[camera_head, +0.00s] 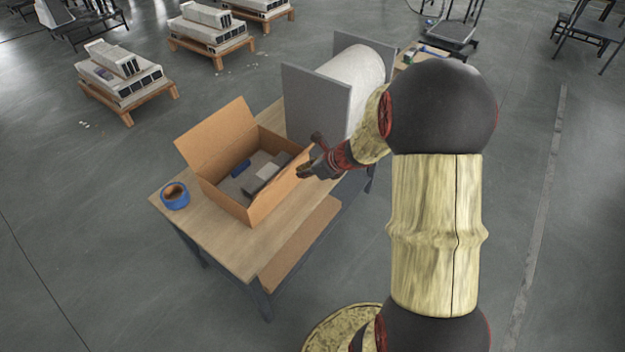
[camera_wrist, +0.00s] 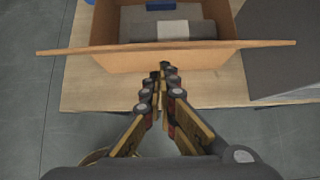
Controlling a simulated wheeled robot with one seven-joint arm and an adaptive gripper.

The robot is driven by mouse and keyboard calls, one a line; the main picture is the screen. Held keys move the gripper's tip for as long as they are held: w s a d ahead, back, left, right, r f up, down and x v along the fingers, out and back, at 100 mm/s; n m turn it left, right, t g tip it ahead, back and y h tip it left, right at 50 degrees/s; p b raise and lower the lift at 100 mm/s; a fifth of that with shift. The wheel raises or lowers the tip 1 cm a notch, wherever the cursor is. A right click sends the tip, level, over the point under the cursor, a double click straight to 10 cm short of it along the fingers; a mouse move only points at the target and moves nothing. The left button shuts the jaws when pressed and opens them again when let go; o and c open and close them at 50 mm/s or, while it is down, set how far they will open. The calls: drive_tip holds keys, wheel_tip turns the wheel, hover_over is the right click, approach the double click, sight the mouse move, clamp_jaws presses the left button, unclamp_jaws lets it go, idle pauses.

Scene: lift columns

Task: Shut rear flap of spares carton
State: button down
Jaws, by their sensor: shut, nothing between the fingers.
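The open cardboard spares carton (camera_head: 262,203) stands on a wooden bench. Its large far-side flap (camera_head: 217,138) stands up and leans outward, away from my arm. In the wrist view, the carton's near wall (camera_wrist: 140,60) has a flap edge (camera_wrist: 85,48) along its top, seen almost edge-on. Inside lie a grey item with a pale label (camera_wrist: 172,30) and a small blue item (camera_head: 241,168). My gripper (camera_head: 303,173) is shut and empty, just outside the near side of the carton. The wrist view shows its fingertips (camera_wrist: 160,80) together by the near wall; contact cannot be told.
A blue tape roll (camera_head: 175,195) sits at the bench's left corner. Grey upright panels with a white roll (camera_head: 350,80) stand to the right of the carton, close to my forearm. The bench top (camera_head: 225,238) is bare in front. Loaded pallets (camera_head: 120,80) stand far behind.

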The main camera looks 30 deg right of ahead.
drive_tip(key=shift+w+a+r, duration=0.15)
drive_tip(key=shift+w+r, duration=0.1)
drive_tip(key=shift+w, duration=0.2)
drive_tip(key=shift+w+r+p, duration=0.1)
drive_tip(key=shift+r+p, duration=0.1)
drive_tip(key=shift+p, duration=0.3)
drive_tip(key=shift+w+r+p, duration=0.1)
drive_tip(key=shift+w+p, duration=0.05)
drive_tip(key=shift+p, duration=0.8)
drive_tip(key=shift+w+a+r+g+p, duration=0.15)
drive_tip(key=shift+g+p, duration=0.15)
drive_tip(key=shift+p, duration=0.45)
drive_tip(key=shift+r+p, duration=0.15)
drive_tip(key=shift+p, duration=0.65)
